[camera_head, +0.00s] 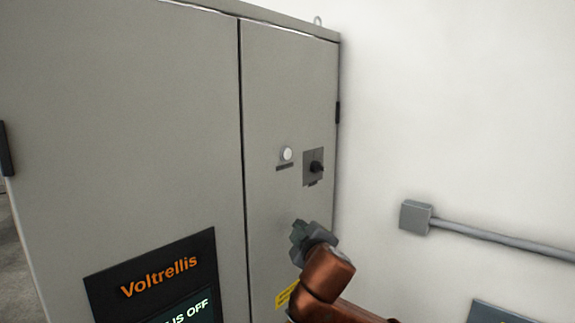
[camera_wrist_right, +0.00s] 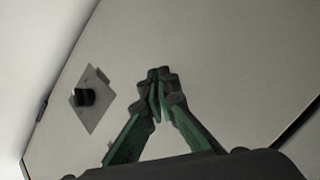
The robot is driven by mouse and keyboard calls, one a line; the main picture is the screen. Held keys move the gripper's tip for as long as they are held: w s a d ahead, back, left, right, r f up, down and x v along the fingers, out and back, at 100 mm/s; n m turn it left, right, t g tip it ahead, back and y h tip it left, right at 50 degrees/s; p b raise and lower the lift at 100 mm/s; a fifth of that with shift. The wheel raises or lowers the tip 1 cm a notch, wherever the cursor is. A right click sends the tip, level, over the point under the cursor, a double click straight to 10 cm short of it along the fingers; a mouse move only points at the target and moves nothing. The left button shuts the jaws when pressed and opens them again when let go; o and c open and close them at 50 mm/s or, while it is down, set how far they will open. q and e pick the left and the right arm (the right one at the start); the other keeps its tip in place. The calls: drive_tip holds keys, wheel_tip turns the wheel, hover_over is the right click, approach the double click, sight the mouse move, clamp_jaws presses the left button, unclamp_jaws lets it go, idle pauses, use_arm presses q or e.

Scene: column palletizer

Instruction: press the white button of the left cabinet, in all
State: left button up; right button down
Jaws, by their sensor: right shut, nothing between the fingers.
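The grey cabinet (camera_head: 130,130) fills the left of the head view. Its round white button (camera_head: 286,154) sits on the right-hand door, above a small dark label strip. My right gripper (camera_head: 298,237) is in front of this door, lower than the button in the picture. In the right wrist view my right gripper (camera_wrist_right: 158,82) is shut with its fingertips together and nothing between them. The white button cannot be made out in the wrist view. Whether the fingertips touch the door cannot be told. My left gripper is not in view.
A black rotary switch (camera_head: 316,167) on a grey plate is right of the button; it also shows in the wrist view (camera_wrist_right: 83,97). A dark panel (camera_head: 160,275) reads "Voltrellis". A yellow label (camera_head: 286,296) is low on the door. A grey box (camera_head: 416,217) with conduit is on the wall.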

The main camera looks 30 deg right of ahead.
sight(287, 154)
drive_tip(key=s+d+r+t+h, duration=0.1)
drive_tip(key=s+r, duration=0.3)
drive_tip(key=r, duration=0.5)
drive_tip(key=s+d+r+m+t+h, duration=0.1)
drive_tip(key=s+d+r, duration=0.1)
drive_tip(key=r, duration=0.8)
drive_tip(key=shift+s+m, duration=0.3)
drive_tip(key=shift+s, duration=0.6)
drive_tip(key=w+a+p, duration=0.3)
drive_tip(key=w, duration=0.5)
drive_tip(key=shift+a+p, duration=0.2)
drive_tip(key=shift+p, duration=0.1)
drive_tip(key=shift+w, duration=0.2)
drive_tip(key=shift+w+a, duration=0.2)
drive_tip(key=shift+w, duration=0.1)
